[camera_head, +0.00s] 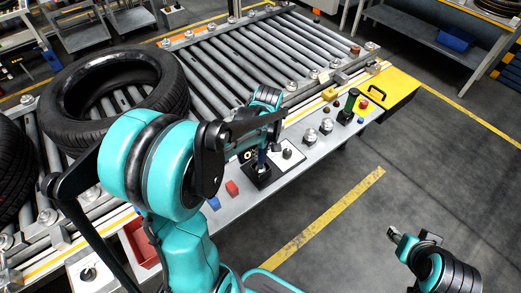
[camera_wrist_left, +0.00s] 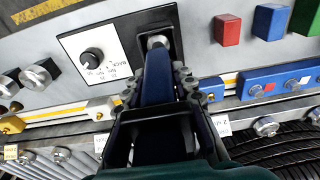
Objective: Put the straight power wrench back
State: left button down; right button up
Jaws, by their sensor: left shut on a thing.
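The straight power wrench looks like a slim dark-blue body; it shows between my left fingers in the left wrist view (camera_wrist_left: 157,72) and as a small blue piece in the head view (camera_head: 262,157). My left gripper (camera_head: 263,142) is shut on it. The wrench stands about upright at the black holder (camera_head: 260,180) on the grey ledge. In the left wrist view its metal tip (camera_wrist_left: 157,42) is over the black plate (camera_wrist_left: 168,18); how far it is seated I cannot tell. My right gripper (camera_head: 400,242) is at the lower right, away from the ledge; its finger opening is unclear.
A dial panel (camera_wrist_left: 95,55) adjoins the holder. Red (camera_head: 232,188) and blue (camera_head: 213,203) blocks sit nearby on the ledge. The roller conveyor (camera_head: 225,60) with a tyre (camera_head: 160,75) lies behind. The floor in front is clear.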

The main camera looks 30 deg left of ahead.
pick_arm(q)
jog(key=shift+f, duration=0.15)
jog(key=c, duration=1.2)
grip_release()
jog(key=shift+o, duration=0.2)
jog(key=r, duration=0.4)
jog(key=d+r, duration=0.1)
jog(key=r, duration=0.7)
jog(key=shift+s+d, duration=0.2)
jog(key=shift+s, duration=0.1)
jog(key=shift+f, duration=0.1)
jog(key=s+d+f+m+t+h, duration=0.1)
jog(key=s+d+f+m+t, duration=0.2)
jog(key=s+d+m+t, duration=0.3)
jog(key=s+d+m, duration=0.3)
jog(key=s+m, duration=0.1)
jog(key=m, duration=0.3)
jog(key=shift+s+d+f+t, duration=0.15)
jog(key=shift+s+f+t, duration=0.05)
jog(key=shift+s+t, duration=0.1)
